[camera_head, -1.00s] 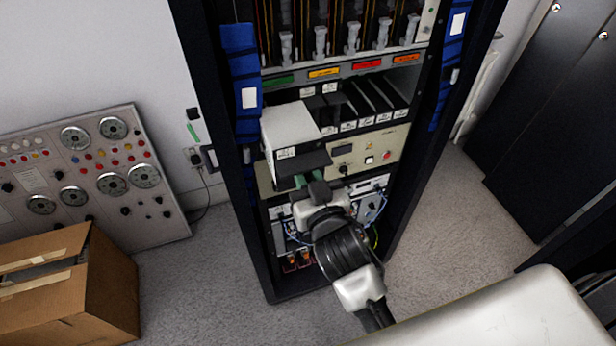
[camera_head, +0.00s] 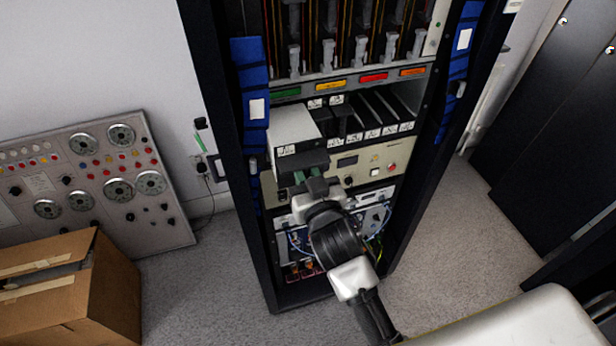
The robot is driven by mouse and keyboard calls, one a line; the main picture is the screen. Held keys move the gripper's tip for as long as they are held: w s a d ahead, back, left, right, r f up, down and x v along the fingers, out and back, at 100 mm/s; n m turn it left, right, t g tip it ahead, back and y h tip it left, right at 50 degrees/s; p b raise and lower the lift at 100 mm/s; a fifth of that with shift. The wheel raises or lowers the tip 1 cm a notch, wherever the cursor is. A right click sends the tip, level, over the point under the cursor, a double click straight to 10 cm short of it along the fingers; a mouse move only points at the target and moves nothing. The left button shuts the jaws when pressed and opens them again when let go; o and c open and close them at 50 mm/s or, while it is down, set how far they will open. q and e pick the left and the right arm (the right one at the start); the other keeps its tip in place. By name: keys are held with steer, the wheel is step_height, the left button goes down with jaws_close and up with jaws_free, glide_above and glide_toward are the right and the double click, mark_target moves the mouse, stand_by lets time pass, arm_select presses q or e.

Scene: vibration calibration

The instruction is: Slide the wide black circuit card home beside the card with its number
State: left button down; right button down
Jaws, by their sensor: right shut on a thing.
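The wide card (camera_head: 291,127) is a box-like unit with a pale top and a dark front with white number labels. It sits at the left end of the card shelf in the rack, its front sticking out past the other cards. My right gripper (camera_head: 311,178) is at its front, shut on it; the dark gripper parts hide much of the front face. Several narrow black cards (camera_head: 371,116) with white labels stand to its right, their numbers too small to read. A darker gap with labels above it lies between. My left gripper is not in view.
The black rack (camera_head: 223,110) has blue padded strips (camera_head: 252,80) on both sides. A beige panel (camera_head: 378,165) with buttons lies under the shelf. A dial console (camera_head: 95,180) and a cardboard box (camera_head: 100,290) stand at left. The floor right of the rack is clear.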

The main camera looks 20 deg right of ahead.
steer(key=shift+w+r, duration=0.1)
steer(key=shift+w, duration=0.15)
steer(key=shift+w+a, duration=0.1)
steer(key=shift+w, duration=1.85)
steer(key=shift+w+a+b, duration=0.1)
steer(key=shift+w+b, duration=0.6)
steer(key=shift+w, duration=2.5)
steer(key=shift+w+b, duration=0.4)
steer(key=shift+w, duration=0.9)
